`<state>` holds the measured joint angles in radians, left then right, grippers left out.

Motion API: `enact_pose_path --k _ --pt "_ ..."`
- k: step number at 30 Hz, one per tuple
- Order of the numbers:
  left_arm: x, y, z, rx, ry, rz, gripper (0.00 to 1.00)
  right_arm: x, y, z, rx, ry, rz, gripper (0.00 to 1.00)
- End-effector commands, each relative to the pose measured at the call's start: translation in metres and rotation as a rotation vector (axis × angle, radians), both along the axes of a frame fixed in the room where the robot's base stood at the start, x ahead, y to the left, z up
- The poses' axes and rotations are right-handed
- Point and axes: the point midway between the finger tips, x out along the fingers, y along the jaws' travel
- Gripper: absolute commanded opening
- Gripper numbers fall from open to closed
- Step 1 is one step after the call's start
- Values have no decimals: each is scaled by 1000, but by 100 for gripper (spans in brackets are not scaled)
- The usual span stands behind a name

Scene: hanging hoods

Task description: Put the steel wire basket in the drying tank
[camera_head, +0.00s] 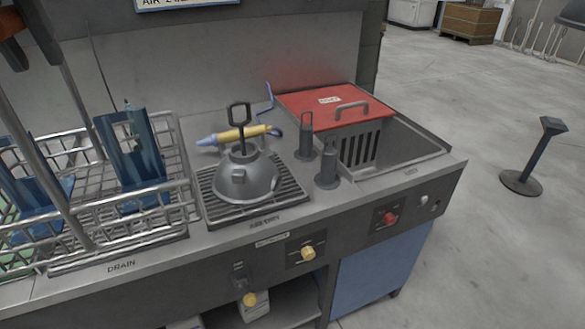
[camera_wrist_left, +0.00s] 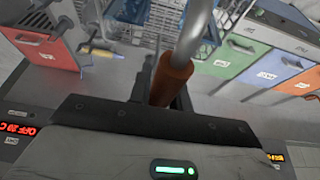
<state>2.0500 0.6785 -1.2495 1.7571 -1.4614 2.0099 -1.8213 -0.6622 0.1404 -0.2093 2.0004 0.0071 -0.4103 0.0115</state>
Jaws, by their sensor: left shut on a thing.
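The steel wire basket (camera_head: 180,213) is at the left of the head view, at the counter's "DRAIN" part, with blue parts in it. Its tall steel handle rises to the top left corner. My left gripper (camera_head: 14,50) is there, only partly in view. In the left wrist view the gripper (camera_wrist_left: 165,92) is shut on the handle's orange-brown grip (camera_wrist_left: 172,78). I cannot tell whether the basket touches the counter. A tank with a red lid (camera_head: 325,107) stands at the right; its right part is open. I cannot read its label surely. My right gripper is not in view.
Between basket and red-lidded tank, a grey domed tool (camera_head: 247,180) stands on a black grate, with a yellow-and-blue tool (camera_head: 240,134) behind. Two dark posts (camera_head: 328,168) stand by the tank. Green (camera_wrist_left: 222,58) and blue (camera_wrist_left: 265,72) lids show in the wrist view.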

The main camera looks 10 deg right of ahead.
Motion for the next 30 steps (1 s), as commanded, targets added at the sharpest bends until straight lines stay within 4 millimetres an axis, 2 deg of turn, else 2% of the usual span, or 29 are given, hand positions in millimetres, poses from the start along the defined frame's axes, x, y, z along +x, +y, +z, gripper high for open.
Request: enact_pose_path --k 8,16,20,30 --pt "-4 1 -29 -2 -3 -15 0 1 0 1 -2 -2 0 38" --pt "-14 3 -92 0 2 -48 0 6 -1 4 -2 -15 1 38" --pt "-21 4 -140 0 5 -71 0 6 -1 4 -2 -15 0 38" --pt "-45 7 -296 -2 11 -153 0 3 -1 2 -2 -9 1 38"
